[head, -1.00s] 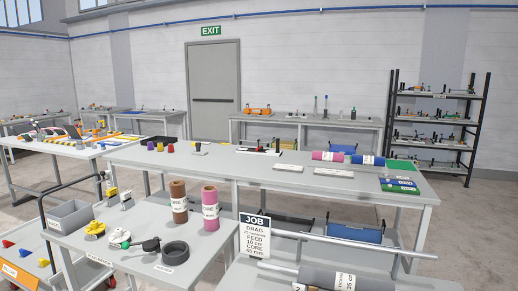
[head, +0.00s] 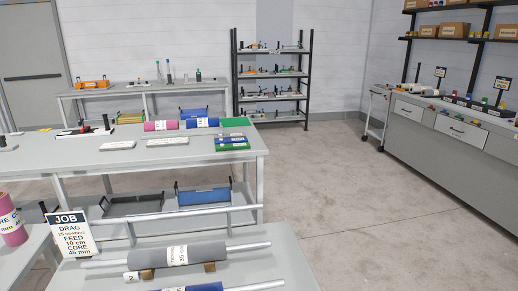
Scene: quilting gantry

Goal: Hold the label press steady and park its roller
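Neither of my grippers shows in the head view. I cannot make out which thing is the label press, and its roller is not identifiable. A small black-and-white device with a red part (head: 86,131) sits on the long grey table (head: 225,160). Several small devices with upright handles stand on the back bench (head: 150,92), too small to tell apart. More small devices stand on the dark shelf rack (head: 236,90).
A grey roll (head: 150,255) on a bar lies on the front table, beside the JOB sign (head: 72,234). A pink roll (head: 161,126) and blue roll (head: 203,122) lie on the long table. A drawer counter (head: 400,140) lines the right. Open floor (head: 345,205) lies between.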

